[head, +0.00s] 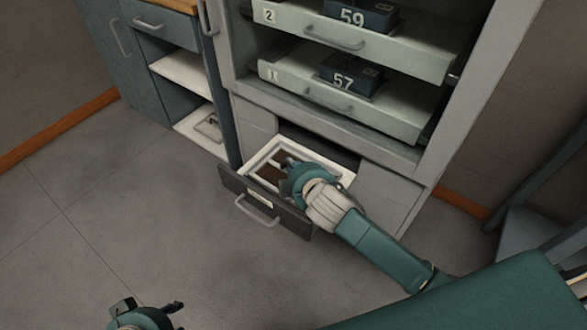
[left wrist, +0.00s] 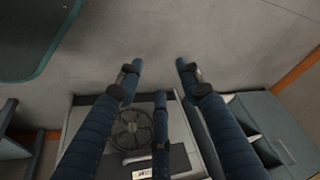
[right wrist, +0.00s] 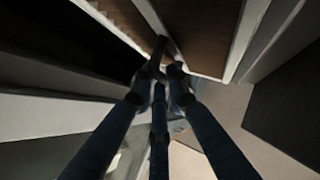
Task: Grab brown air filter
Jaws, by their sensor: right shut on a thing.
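The brown air filter (head: 268,175) lies in a low open drawer, its brown face showing in the head view beside my right gripper (head: 284,168), which covers part of it. In the right wrist view the brown filter surface (right wrist: 205,32) fills the top, with a pale strip beside it. There my right gripper's fingers (right wrist: 160,72) are close together, shut on the filter at its edge; the exact contact is dark. My left gripper (head: 148,306) is open and empty above the floor, well apart from the drawer; its fingers (left wrist: 160,70) are spread in the left wrist view.
The open drawer (head: 240,190) has a dark front with a handle and pale walls close around my right gripper. Above it, pale shelf trays (head: 300,82) hold boxes marked 57 (head: 348,75) and 59 (head: 358,14). A blue-grey cabinet (head: 130,45) stands left. The floor left is clear.

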